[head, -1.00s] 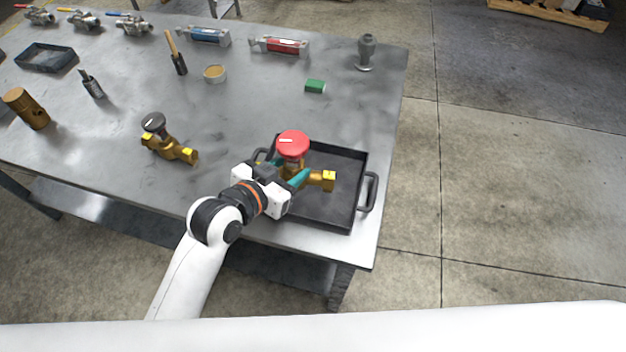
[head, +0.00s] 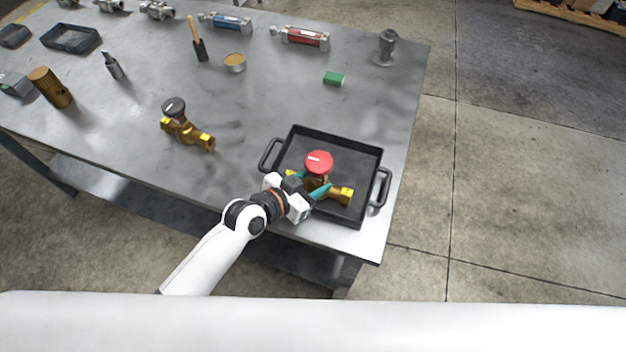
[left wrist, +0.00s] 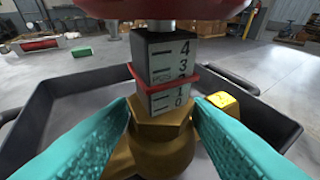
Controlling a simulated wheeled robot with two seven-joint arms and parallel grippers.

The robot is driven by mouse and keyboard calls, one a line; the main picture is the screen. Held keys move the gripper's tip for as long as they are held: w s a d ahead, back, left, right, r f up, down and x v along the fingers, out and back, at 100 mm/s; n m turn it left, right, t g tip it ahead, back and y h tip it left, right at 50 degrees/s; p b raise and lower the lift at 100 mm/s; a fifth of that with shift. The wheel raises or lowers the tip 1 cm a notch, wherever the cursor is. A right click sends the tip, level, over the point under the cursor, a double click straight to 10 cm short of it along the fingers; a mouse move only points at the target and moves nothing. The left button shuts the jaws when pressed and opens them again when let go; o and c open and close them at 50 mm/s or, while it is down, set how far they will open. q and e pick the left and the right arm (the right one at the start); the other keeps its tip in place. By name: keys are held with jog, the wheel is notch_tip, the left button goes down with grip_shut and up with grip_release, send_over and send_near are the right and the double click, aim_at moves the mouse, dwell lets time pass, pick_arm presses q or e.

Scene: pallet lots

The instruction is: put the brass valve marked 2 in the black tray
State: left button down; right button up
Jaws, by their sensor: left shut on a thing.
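The brass valve with the red handwheel (head: 340,193) is in the black tray's area, at the tray's front half. My left gripper (head: 310,187) is shut on this valve, with teal fingers on both sides. The black tray (head: 335,137) has two side handles and lies near the table's front right corner. Whether the valve touches the tray floor I cannot tell. My right gripper is not in view.
Another brass valve with a dark handwheel (head: 174,106) stands left of the tray. The table is clear just behind the tray.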

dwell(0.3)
pick_arm(q)
jog(key=c, duration=0.7)
grip_release()
jog(key=shift+f, duration=0.1)
jog(key=shift+c, duration=0.2)
jog(key=shift+r, duration=0.2)
jog(key=shift+s+a, duration=0.3)
jog(key=b+v, duration=0.1)
jog(key=v, duration=1)
jog(key=shift+b, duration=0.3)
jog(key=shift+s, duration=0.1)
